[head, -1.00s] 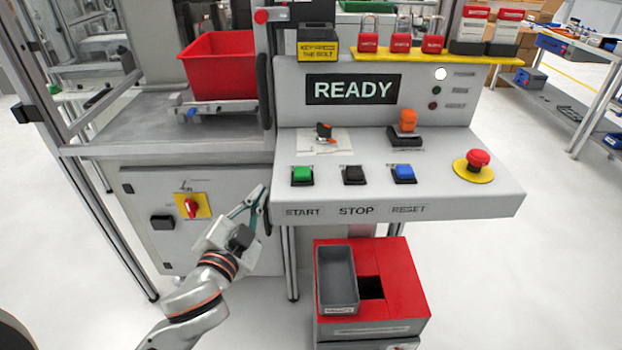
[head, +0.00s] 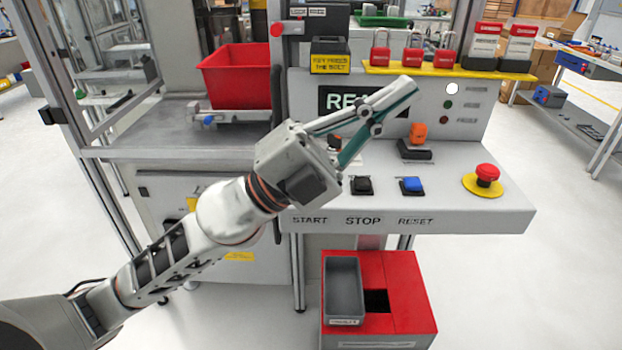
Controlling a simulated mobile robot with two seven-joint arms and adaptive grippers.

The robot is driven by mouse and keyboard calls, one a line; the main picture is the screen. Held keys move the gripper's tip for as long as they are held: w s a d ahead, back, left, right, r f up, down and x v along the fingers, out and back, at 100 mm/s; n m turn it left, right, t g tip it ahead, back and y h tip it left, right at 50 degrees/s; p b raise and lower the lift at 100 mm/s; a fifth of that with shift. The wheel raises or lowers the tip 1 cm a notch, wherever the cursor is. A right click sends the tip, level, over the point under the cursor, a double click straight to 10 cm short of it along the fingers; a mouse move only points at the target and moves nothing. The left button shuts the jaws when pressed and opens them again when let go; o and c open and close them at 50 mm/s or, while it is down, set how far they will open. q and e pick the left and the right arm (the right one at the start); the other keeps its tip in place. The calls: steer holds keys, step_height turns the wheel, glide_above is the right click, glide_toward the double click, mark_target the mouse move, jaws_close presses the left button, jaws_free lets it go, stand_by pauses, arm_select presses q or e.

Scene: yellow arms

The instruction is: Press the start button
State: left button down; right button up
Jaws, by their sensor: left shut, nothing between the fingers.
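The control panel (head: 470,207) has a sloped top with the printed word START (head: 310,220) along its front edge. The green button above that word is hidden behind my left gripper and wrist. My left gripper (head: 408,88) is shut and empty, its long fingers meeting at the tips and pointing up and right across the READY display (head: 338,101). Whether it touches the panel cannot be told. The black button (head: 362,185) above STOP and the blue button (head: 412,185) above RESET show to the right. My right gripper is not in view.
A red emergency knob (head: 487,173) on a yellow base is at the panel's right. An orange switch (head: 418,131) stands behind the blue button. A red box (head: 400,335) stands below the panel.

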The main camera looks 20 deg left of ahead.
arm_select(q)
steer(key=s+d+f+m+g+y, duration=0.2)
steer(key=s+d+f+m+g, duration=0.15)
steer(key=d+m+g, duration=0.4)
step_height(320, 180, down, 6)
steer(key=w+a+m+g+y, duration=0.2)
steer(key=a+y, duration=0.1)
steer(key=y, duration=0.3)
steer(key=w+a+n+t+y, duration=0.3)
steer(key=w+a+y, duration=0.2)
steer(key=a, duration=0.4)
steer(key=w+a+n+t+y, duration=0.3)
steer(key=w+a+y, duration=0.2)
steer(key=w+a, duration=0.2)
steer(key=shift+a+n, duration=0.35)
steer(key=shift+a, duration=0.9)
